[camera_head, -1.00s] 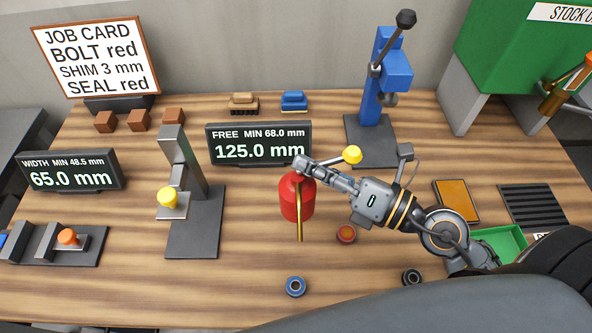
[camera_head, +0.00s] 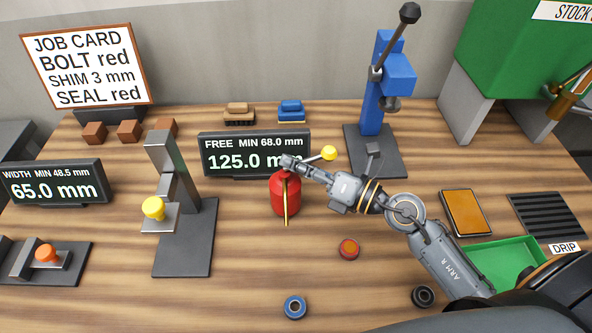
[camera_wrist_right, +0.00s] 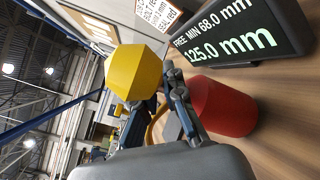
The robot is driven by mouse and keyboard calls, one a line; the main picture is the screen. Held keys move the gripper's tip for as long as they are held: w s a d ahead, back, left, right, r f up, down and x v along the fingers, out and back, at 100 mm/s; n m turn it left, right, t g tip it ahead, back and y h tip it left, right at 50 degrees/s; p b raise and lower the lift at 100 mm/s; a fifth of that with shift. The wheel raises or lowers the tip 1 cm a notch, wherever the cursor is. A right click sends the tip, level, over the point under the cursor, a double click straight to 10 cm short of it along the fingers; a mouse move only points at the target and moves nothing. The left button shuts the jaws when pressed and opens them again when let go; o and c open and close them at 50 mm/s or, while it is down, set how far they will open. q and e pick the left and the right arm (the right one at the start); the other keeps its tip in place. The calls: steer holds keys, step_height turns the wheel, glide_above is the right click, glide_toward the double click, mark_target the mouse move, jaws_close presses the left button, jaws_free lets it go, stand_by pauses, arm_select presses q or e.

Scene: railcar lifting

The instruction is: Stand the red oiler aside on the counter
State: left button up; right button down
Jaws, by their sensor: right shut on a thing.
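The red oiler (camera_head: 282,198) is a red can with a thin brass spout toward the front, in front of the middle display. My right gripper (camera_head: 289,163) is shut on its upper part. In the right wrist view the fingers (camera_wrist_right: 172,98) are by the oiler (camera_wrist_right: 225,106), and the exact grip is partly hidden. The oiler looks upright in the head view; I cannot tell whether its base touches the counter (camera_head: 235,285). My left gripper is not in view.
A yellow ball (camera_head: 329,153) on a rod is close beside the right gripper. The display reading 125.0 mm (camera_head: 222,160) stands just behind the oiler. Counter between stand and rings is clear.

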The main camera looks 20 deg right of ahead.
steer(key=shift+f, duration=0.6)
steer(key=shift+f, duration=0.15)
steer(key=c, duration=1.4)
jaws_free()
steer(key=shift+c, duration=0.2)
steer(key=shift+r, duration=0.25)
steer(key=b+v, duration=0.5)
steer(key=v, duration=0.7)
steer(key=shift+b, duration=0.35)
